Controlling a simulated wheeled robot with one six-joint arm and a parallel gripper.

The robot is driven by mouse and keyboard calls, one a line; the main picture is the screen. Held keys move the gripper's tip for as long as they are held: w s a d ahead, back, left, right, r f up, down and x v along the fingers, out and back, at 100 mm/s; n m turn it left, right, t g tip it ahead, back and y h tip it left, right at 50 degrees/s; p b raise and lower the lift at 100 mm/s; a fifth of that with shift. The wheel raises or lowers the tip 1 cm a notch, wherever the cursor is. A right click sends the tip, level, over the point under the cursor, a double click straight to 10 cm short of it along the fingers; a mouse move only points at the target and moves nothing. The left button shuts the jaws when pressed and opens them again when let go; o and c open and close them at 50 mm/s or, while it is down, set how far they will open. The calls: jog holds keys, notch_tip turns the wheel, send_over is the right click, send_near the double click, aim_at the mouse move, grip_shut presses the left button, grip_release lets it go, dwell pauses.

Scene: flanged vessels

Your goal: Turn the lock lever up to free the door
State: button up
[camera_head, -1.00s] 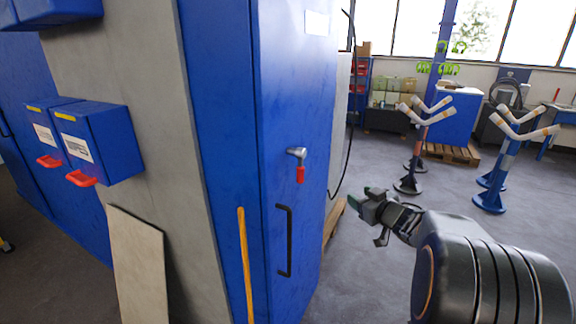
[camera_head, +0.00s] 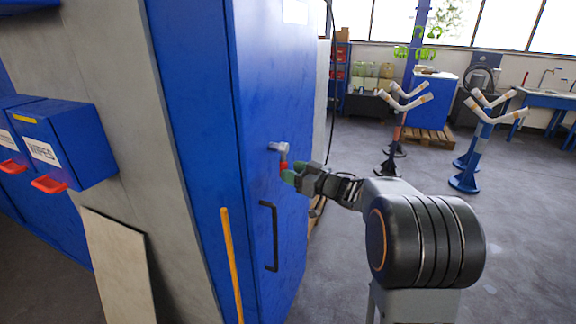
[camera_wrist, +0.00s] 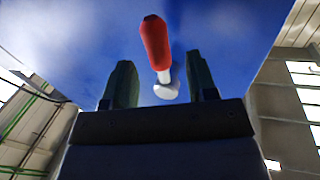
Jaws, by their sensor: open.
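The lock lever (camera_head: 279,147) sits on the blue cabinet door (camera_head: 275,90), with a metal pivot and a red grip hanging down from it. My gripper (camera_head: 291,174) is at the lever's lower end, its green-tipped fingers overlapping the red grip in the head view. In the wrist view my gripper (camera_wrist: 160,62) is open, one dark green finger on each side of the lever. There the red grip (camera_wrist: 156,42) points to the top of the picture. Gaps show between the lever and both fingers, so I see no grasp. The lower end of the grip is partly hidden in the head view.
A black door handle (camera_head: 270,236) is just below the lever. A yellow bar (camera_head: 230,262) runs up the cabinet's edge. Blue wall boxes (camera_head: 66,143) and a leaning board (camera_head: 116,262) are at left. Stands with white arms (camera_head: 468,170) are at right; the floor between is clear.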

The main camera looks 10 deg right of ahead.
jog(key=shift+x, duration=1.95)
jog(key=shift+c, duration=0.3)
grip_shut()
